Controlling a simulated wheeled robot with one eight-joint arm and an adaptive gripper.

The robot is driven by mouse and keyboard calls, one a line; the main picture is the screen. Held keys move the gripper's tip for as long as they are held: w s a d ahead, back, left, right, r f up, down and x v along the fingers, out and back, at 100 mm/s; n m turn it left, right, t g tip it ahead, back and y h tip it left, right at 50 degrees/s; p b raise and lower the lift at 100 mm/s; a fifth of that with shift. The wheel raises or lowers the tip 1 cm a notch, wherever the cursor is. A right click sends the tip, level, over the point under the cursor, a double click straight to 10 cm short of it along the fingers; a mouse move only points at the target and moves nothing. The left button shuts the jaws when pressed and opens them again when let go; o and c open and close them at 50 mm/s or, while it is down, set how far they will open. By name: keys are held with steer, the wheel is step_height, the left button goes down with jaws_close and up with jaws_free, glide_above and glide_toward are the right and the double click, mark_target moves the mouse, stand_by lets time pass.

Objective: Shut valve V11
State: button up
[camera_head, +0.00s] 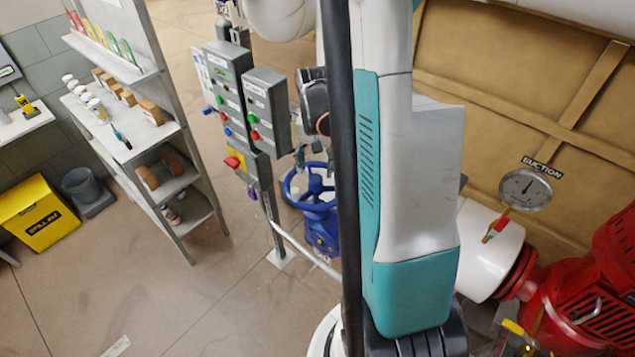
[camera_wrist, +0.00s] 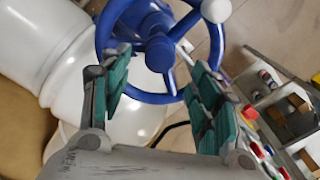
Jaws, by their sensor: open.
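A blue handwheel valve (camera_head: 313,190) stands low behind the control boxes, partly hidden by my arm. In the wrist view a blue handwheel (camera_wrist: 150,97) with a pale knob (camera_wrist: 215,10) on its rim fills the top middle. No V11 tag is readable on it. My gripper (camera_wrist: 158,65) is open, with green-padded fingers either side of the near rim in the picture. I cannot tell whether the rim lies between the pads or just beyond them. In the head view my gripper (camera_head: 300,155) is small and mostly hidden, just above the wheel.
Control boxes (camera_head: 228,85) with coloured buttons stand on a post left of the wheel. A shelf rack (camera_head: 150,135) and a yellow bin (camera_head: 38,220) are farther left. A white pipe (camera_head: 490,250), suction gauge (camera_head: 525,188) and red machine (camera_head: 575,290) are at right. The floor at lower left is mostly clear.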

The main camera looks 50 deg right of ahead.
mark_target(315, 178)
steer(key=n+b, duration=0.1)
steer(key=n, duration=0.2)
steer(key=shift+f, duration=0.1)
steer(key=n+b, duration=0.1)
steer(key=n, duration=0.3)
steer(key=shift+n, duration=0.3)
steer(key=n+b, duration=0.1)
steer(key=n, duration=0.2)
steer(key=shift+n, duration=0.4)
steer(key=n+b, duration=0.1)
steer(key=n, duration=0.3)
steer(key=shift+n, duration=0.4)
step_height(315, 178, down, 6)
steer(key=b, duration=0.6)
steer(key=shift+f, duration=0.2)
steer(key=shift+s+a+f+b, duration=0.1)
steer(key=shift+f+b, duration=0.1)
steer(key=shift+b, duration=0.1)
